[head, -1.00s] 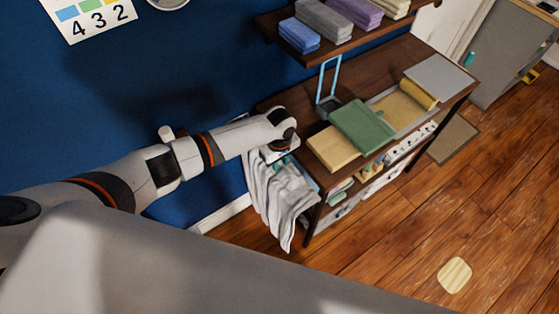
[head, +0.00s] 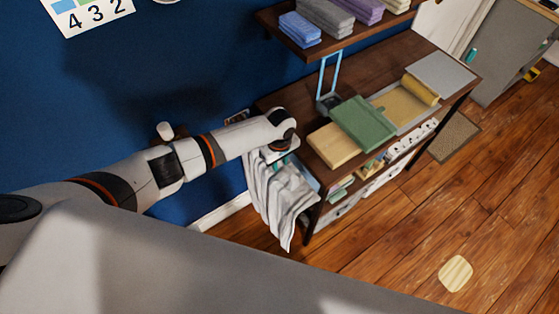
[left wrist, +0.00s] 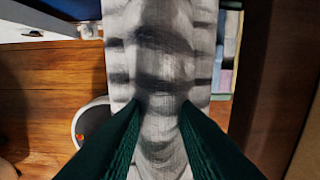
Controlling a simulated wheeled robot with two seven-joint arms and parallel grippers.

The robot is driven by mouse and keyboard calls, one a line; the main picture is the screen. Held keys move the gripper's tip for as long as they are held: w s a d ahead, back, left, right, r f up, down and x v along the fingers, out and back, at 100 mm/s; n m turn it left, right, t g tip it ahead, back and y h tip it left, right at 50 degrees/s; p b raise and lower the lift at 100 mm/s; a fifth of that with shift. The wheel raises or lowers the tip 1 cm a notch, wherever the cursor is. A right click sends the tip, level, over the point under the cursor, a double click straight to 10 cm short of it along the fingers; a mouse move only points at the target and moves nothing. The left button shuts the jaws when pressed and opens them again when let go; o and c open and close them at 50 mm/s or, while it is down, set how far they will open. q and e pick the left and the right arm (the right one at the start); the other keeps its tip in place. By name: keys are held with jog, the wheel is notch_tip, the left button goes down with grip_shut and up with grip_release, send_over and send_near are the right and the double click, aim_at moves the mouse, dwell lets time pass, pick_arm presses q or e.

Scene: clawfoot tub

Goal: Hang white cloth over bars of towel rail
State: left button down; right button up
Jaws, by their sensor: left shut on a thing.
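The white cloth (head: 280,195) hangs in folds at the left end of the dark wooden table, its lower end above the floor. My left gripper (head: 284,158) is shut on the cloth near its top. In the left wrist view the cloth (left wrist: 165,50) runs between the two dark green fingers of the gripper (left wrist: 160,108). I cannot make out the towel rail for certain in either view; my left arm covers part of the blue wall. My right gripper is not in view.
A shelf with folded towels (head: 325,17) is above.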

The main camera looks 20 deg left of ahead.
pick_arm(q)
jog(key=shift+f, duration=0.2)
jog(key=c, duration=1.1)
grip_release()
jog(key=shift+r, duration=0.2)
jog(key=shift+r+p, duration=3.9)
jog(key=shift+p, duration=0.45)
